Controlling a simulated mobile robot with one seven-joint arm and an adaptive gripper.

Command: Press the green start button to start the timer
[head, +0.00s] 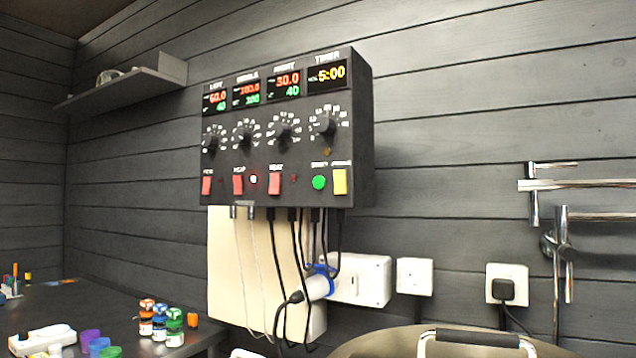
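A dark control box (287,130) is mounted on the grey plank wall. The round green start button (318,182) is on its lower right front, just left of a yellow rocker switch (340,182). The timer display (327,74) at the top right of the box reads 5:00 in yellow digits. A black timer knob (326,126) sits between the display and the button. Nothing covers the button. My gripper is not in this view.
Black cables hang below the box in front of a pale board (230,265). A round olive-brown lid with a metal handle (478,339) is at the bottom right. Metal pipes (562,230) stand right. A dark table (110,300) with small coloured jars is at left.

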